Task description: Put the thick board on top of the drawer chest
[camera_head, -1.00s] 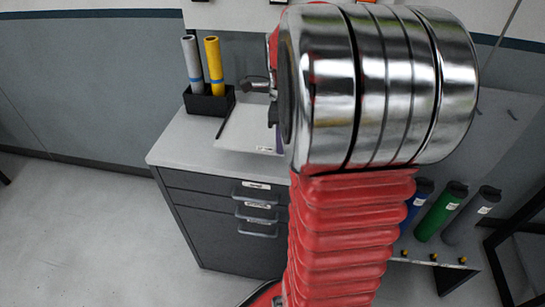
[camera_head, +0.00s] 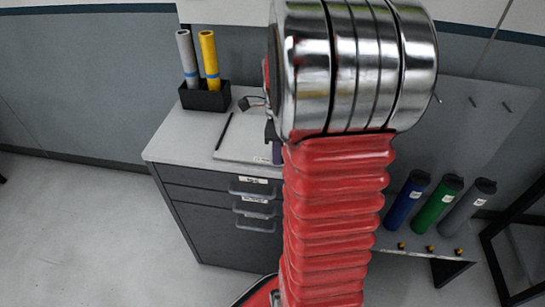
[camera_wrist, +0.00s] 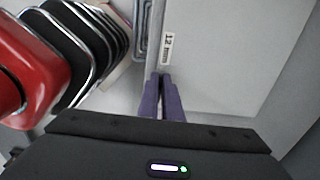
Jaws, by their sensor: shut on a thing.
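The thick board (camera_head: 245,143) is a pale grey slab with a small label on its edge. In the head view it is over the top of the grey drawer chest (camera_head: 178,138), partly hidden by my arm. I cannot tell whether it touches the top. In the wrist view the board (camera_wrist: 235,50) fills the upper right and its edge label reads "12 mm". My gripper's purple fingers (camera_wrist: 165,88) are shut on its near edge. In the head view my gripper is mostly hidden behind my arm.
A black holder (camera_head: 205,97) with a grey roll (camera_head: 187,58) and a yellow roll (camera_head: 209,58) stands at the chest's back left. A thin black object (camera_head: 223,131) shows by the board. Blue, green and grey rolls (camera_head: 407,200) stand at the right.

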